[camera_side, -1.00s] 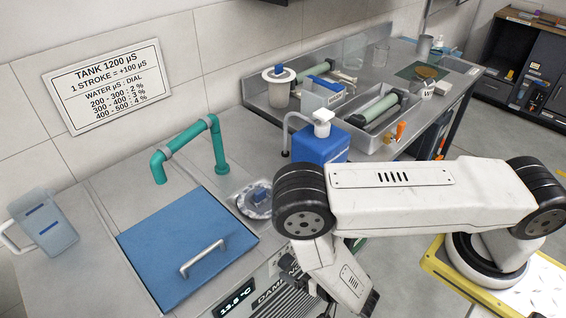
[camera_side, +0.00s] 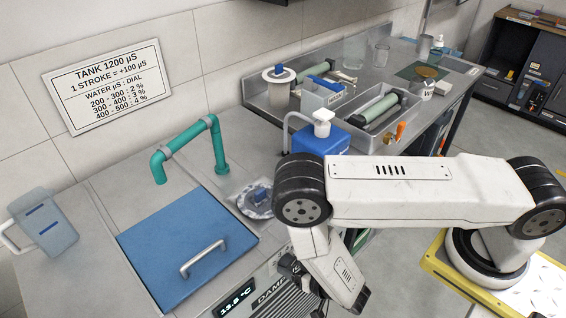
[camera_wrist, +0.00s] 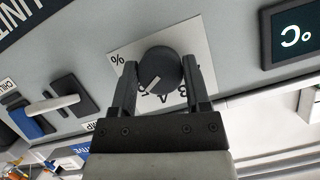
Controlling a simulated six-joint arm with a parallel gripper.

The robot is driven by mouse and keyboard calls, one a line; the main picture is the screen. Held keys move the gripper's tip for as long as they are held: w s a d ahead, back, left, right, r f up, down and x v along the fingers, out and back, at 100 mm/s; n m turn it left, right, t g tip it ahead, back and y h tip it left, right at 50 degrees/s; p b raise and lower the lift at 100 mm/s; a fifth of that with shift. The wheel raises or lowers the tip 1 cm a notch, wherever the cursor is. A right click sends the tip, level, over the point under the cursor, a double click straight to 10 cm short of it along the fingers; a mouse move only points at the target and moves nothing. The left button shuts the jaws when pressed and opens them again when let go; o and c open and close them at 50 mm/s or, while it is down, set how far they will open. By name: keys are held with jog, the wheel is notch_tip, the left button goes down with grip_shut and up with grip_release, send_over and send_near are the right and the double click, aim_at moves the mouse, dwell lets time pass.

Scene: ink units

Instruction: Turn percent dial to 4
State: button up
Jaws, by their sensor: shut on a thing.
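The percent dial (camera_wrist: 160,72) is a round dark knob with a pale pointer line, on a white plate (camera_wrist: 120,50) marked with a % sign and numbers on the grey panel. In the wrist view, its pointer line aims down and left; the numbers there are partly covered, so I cannot tell which one it marks. My gripper (camera_wrist: 162,80) is shut on the dial, one finger at each side. In the side view my gripper (camera_side: 290,268) is at the front panel below the worktop, and the dial is hidden there.
A temperature display (camera_side: 236,300) is on the front panel, also in the wrist view (camera_wrist: 292,38). A black switch (camera_wrist: 72,92) and a blue tag (camera_wrist: 32,122) sit left of the dial. Above are a blue lid (camera_side: 185,240), a blue pump container (camera_side: 320,143) and a wall sign (camera_side: 107,87).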

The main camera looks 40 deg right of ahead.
dwell(0.3)
jog(key=n+h, duration=0.2)
jog(key=shift+n, duration=0.3)
jog(key=shift+n+h, duration=0.9)
jog(key=shift+n, duration=0.4)
jog(key=o, duration=1.3)
jog(key=shift+s+a, duration=0.1)
jog(key=shift+s, duration=0.05)
